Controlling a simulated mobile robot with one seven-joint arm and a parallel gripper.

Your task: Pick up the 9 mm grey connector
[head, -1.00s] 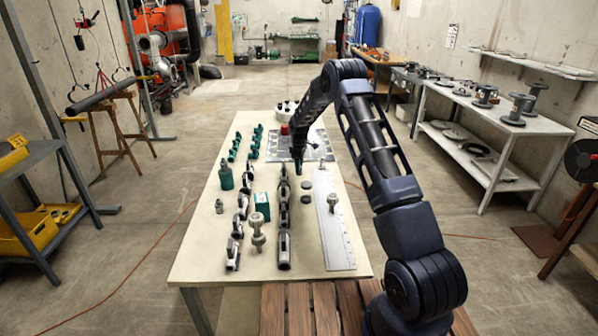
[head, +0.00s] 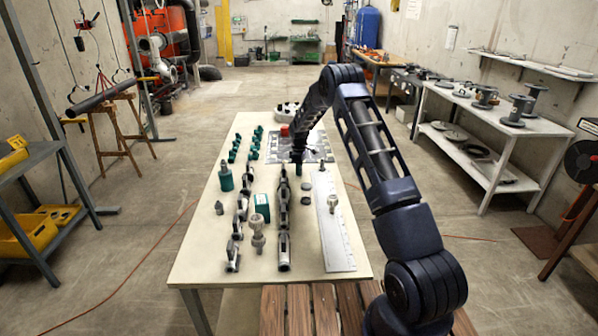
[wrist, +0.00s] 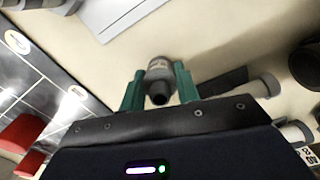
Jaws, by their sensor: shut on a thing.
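In the wrist view a small grey connector (wrist: 158,72) with a dark open end sits between the two green fingers of my gripper (wrist: 158,88). The fingers are closed on its sides. The connector's far end is partly hidden behind its near end. The connector is too small to make out there. No size marking can be read on it.
Bare tabletop shows along the left edge.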

